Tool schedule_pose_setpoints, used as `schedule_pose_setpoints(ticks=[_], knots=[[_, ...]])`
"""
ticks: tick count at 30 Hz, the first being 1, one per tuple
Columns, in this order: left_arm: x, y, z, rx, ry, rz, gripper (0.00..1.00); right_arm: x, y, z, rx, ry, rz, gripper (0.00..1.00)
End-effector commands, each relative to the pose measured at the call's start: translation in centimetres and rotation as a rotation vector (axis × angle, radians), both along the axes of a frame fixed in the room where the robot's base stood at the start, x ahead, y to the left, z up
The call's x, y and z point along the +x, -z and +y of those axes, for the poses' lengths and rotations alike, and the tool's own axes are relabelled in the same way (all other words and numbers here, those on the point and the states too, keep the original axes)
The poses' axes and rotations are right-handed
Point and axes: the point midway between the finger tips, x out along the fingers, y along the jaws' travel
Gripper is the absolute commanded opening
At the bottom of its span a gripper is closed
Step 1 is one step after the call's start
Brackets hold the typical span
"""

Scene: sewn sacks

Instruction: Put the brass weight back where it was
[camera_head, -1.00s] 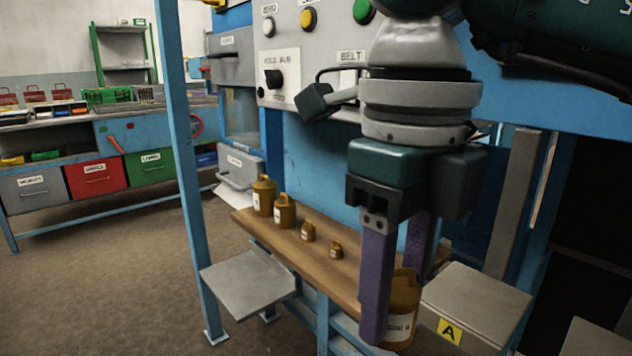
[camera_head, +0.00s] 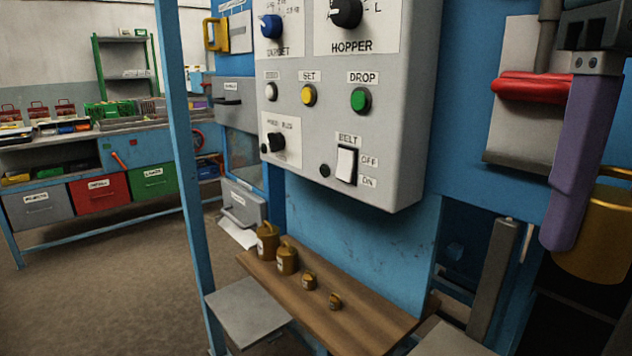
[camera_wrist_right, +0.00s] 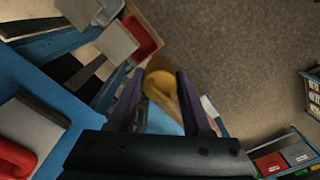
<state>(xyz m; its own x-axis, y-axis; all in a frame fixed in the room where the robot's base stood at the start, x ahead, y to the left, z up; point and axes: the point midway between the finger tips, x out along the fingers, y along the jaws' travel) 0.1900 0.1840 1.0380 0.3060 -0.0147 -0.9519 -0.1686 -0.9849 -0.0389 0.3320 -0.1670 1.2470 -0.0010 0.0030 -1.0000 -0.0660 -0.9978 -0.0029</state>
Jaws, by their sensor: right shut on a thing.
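The large brass weight (camera_head: 600,240), a gold canister with a loop handle, hangs in my right gripper (camera_head: 563,238) at the right edge of the head view, partly cut off. The purple fingers are shut on it; one finger shows in front of it. The right wrist view shows the weight (camera_wrist_right: 158,80) between both fingers. The wooden shelf (camera_head: 365,322) holds a row of smaller brass weights, from a larger one (camera_head: 267,242) at the far end to a tiny one (camera_head: 335,302). The shelf's near end is bare. My left gripper is not in view.
A grey control panel (camera_head: 405,110) with knobs and buttons overhangs the shelf. A red handle (camera_head: 540,88) is close to my right gripper. Grey plates flank the shelf at left (camera_head: 248,312) and right (camera_head: 448,342). A blue post (camera_head: 180,150) stands at left.

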Motion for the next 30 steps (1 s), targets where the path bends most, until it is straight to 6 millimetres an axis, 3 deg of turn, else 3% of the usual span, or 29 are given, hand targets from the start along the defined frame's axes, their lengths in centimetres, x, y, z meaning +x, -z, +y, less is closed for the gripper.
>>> schedule_pose_setpoints(ticks=[2,11,30], knots=[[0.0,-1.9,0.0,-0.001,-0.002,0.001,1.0,-0.4,-2.2,-0.3,0.001,-0.077,-0.002,0.0],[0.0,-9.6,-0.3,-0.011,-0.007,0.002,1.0,-1.4,-9.3,-0.1,0.001,-0.072,0.003,0.0],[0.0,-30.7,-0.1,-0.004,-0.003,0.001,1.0,-4.5,-29.2,-0.1,0.0,-0.069,0.002,0.0]])
